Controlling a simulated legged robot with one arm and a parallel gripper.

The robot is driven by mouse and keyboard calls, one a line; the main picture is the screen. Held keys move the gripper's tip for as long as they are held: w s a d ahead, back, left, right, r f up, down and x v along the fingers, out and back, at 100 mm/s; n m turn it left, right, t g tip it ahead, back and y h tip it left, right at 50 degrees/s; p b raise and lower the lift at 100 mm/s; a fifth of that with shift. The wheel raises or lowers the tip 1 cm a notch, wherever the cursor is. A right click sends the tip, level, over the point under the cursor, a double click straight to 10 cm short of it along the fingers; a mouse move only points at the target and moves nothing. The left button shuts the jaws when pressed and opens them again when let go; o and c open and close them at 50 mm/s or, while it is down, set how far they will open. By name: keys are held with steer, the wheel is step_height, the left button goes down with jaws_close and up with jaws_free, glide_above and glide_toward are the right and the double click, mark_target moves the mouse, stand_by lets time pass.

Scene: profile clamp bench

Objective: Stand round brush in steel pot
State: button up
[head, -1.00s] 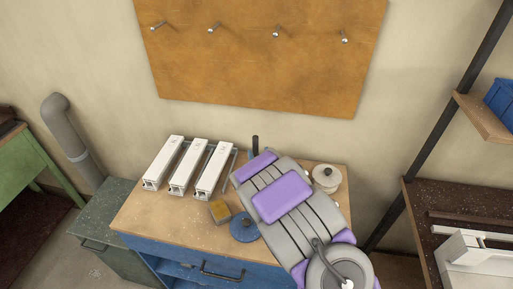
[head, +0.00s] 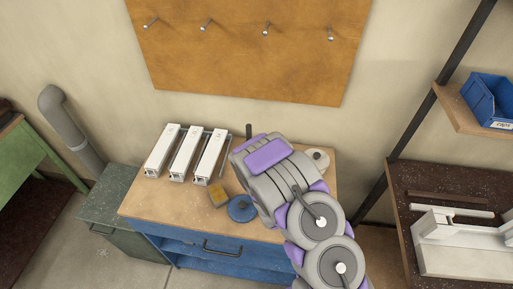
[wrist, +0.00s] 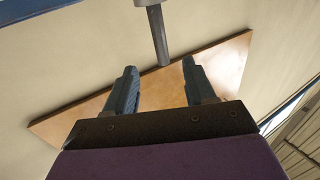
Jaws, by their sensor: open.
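An upright dark rod stands on the bench behind my arm in the head view (head: 249,131). It looks like the handle of the round brush. In the wrist view, a dark rod with a paler grey section (wrist: 158,32) reaches in from the top edge. It lines up with the gap between my fingers, beyond their tips. My gripper (wrist: 160,75) is open and empty in the wrist view; my arm hides it in the head view. The brush's lower end is out of sight. I cannot make out the steel pot; my arm covers part of the bench.
Three white profile pieces (head: 185,152) lie on the left of the bench (head: 160,202). A yellow-brown block (head: 218,194) and a blue round item (head: 241,208) are near the front. A cream round item (head: 318,160) is right of my arm. A wooden hook board (head: 250,60) hangs behind.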

steer(key=shift+s+d+p, duration=0.1)
steer(key=shift+s+p, duration=0.15)
steer(key=shift+p, duration=0.1)
steer(key=w+d+r+m+g+h, duration=0.25)
steer(key=d+r+g+h, duration=0.2)
steer(key=d, duration=0.25)
steer(key=s+d+r+m+g+h, duration=0.2)
steer(key=s+d+r+g, duration=0.2)
steer(key=s, duration=0.3)
steer(key=s+r+g, duration=0.3)
steer(key=s+r, duration=0.1)
steer(key=s, duration=0.9)
steer(key=s+r+n+g+y, duration=0.1)
steer(key=s+r+g, duration=0.3)
steer(key=s, duration=0.8)
steer(key=s+r+g, duration=0.4)
steer(key=s+r, duration=0.2)
steer(key=s, duration=0.7)
steer(key=shift+s+d+y, duration=0.15)
steer(key=shift+s+y, duration=0.15)
steer(key=shift+y, duration=0.05)
steer(key=shift+n, duration=0.25)
